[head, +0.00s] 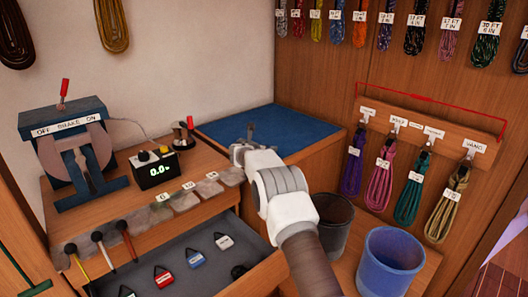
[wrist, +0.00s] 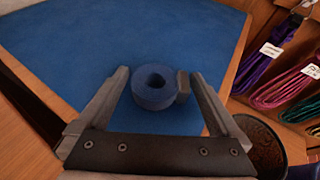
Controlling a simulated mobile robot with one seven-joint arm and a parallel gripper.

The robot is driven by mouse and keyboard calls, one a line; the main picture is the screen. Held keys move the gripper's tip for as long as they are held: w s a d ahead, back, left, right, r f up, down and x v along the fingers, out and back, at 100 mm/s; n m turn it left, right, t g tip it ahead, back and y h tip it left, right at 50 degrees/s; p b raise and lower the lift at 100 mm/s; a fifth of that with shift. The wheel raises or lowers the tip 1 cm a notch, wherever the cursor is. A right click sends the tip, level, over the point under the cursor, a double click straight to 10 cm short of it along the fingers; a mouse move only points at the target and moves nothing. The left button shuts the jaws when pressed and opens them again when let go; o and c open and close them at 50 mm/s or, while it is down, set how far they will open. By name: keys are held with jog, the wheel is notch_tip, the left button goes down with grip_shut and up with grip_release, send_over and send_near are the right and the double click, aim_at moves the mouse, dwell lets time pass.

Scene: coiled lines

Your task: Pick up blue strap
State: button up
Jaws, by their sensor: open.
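A blue strap (wrist: 155,90), rolled into a tight coil with a dark hole in its middle, sits on the blue mat (wrist: 75,40). My gripper is open. The gap at the right finger is small, and I cannot tell whether it touches the coil. In the head view my gripper (head: 250,132) is over the mat (head: 225,122); I cannot make out the strap there.
A dark bin (head: 334,222) and a blue bin (head: 390,262) stand below right. Coiled lines hang from a labelled rack (head: 430,136) on the wooden wall. Left are a black display box (head: 155,168), a brake stand (head: 75,150) and an open drawer (head: 190,255) with several tags.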

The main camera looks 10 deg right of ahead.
jog(key=shift+c, duration=0.3)
jog(key=c, duration=1)
